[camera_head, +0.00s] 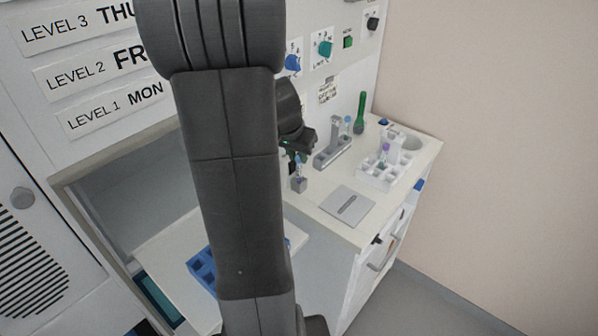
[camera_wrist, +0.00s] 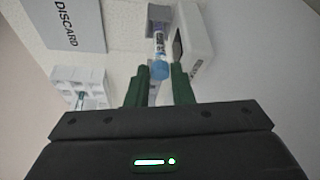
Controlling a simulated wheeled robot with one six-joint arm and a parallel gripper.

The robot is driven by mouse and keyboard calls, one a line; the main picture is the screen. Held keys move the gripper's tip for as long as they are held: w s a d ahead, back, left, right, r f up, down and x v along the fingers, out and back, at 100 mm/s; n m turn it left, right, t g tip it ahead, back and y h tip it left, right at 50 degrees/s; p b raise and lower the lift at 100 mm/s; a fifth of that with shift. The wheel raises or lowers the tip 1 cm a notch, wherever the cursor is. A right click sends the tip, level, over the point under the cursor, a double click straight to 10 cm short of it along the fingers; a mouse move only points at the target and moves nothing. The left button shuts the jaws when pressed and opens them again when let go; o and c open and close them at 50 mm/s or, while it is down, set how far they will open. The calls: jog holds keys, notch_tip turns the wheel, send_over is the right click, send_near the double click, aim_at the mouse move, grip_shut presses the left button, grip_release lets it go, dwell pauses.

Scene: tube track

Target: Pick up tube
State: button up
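A tube with a light blue cap (camera_head: 297,160) stands upright in a small grey block (camera_head: 299,184) on the white counter, just below my gripper. In the wrist view the blue-capped tube (camera_wrist: 159,68) shows with a purple band, its cap between the tips of the two green fingers. My gripper (camera_wrist: 160,72) is open, with a visible gap on each side of the cap. I cannot tell how deep the fingers reach along the tube. In the head view my arm partly hides the gripper.
A grey device (camera_head: 333,145) with another blue-capped tube (camera_head: 347,121) stands to the right. A green-handled item (camera_head: 360,113) is behind it. A white rack (camera_head: 377,177) holds a purple-capped tube (camera_head: 385,148). A blue rack (camera_head: 201,268) is lower left. The wall has knobs.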

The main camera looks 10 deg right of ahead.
jog(key=c, duration=0.3)
jog(key=shift+r, duration=0.1)
notch_tip(320, 180, up, 8)
jog(key=p, duration=0.5)
jog(key=s+d, duration=0.3)
jog(key=s, duration=0.1)
jog(key=s+d, duration=0.4)
jog(key=s, duration=0.1)
jog(key=s+d+f, duration=0.1)
jog(key=s+d, duration=0.3)
jog(key=s, duration=0.1)
jog(key=shift+s+p, duration=0.15)
jog(key=shift+p, duration=0.15)
jog(key=shift+f, duration=0.1)
